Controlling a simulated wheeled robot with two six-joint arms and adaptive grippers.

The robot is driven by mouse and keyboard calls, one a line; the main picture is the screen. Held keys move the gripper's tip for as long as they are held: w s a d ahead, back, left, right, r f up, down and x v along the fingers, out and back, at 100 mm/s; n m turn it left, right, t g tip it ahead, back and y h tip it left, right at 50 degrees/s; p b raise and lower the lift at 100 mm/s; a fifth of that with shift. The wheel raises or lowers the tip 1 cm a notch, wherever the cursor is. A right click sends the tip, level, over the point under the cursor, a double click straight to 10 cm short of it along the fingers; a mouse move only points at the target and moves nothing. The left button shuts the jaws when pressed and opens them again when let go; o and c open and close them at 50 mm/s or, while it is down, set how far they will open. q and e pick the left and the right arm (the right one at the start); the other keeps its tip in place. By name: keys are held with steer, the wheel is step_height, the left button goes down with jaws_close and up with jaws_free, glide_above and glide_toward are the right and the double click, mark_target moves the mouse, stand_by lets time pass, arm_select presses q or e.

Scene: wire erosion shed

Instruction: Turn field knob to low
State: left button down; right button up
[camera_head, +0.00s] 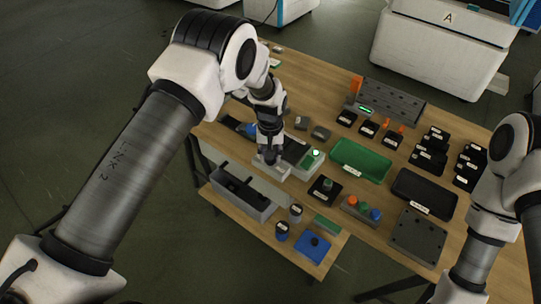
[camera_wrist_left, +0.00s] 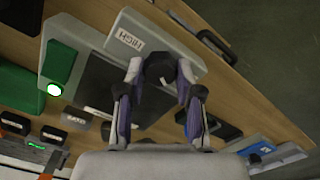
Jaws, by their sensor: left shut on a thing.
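The field knob (camera_wrist_left: 160,69) is dark and many-sided, with a small pale mark on its edge. It sits between the two fingers of my left gripper (camera_wrist_left: 160,76) in the left wrist view. The gripper is shut on it. The knob is on a pale grey block (camera_wrist_left: 182,47) that bears a white HIGH label (camera_wrist_left: 128,39) beside the knob. No LOW label can be made out. In the head view my left gripper (camera_head: 270,165) reaches down onto the grey unit (camera_head: 297,150) and hides the knob. My right arm enters at the right, with its gripper outside the picture.
A lit green lamp (camera_head: 316,153) is on the unit. A green tray (camera_head: 361,160) and a black tray (camera_head: 424,192) lie to its right. A grey open bin (camera_head: 247,195) and a blue block (camera_head: 313,247) are on the lower shelf. Several black blocks stand farther right.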

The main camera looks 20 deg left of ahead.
stand_by(0.4)
arm_select(q)
steer(key=c, duration=0.8)
jaws_free()
steer(key=shift+o, duration=0.2)
step_height(320, 180, up, 12)
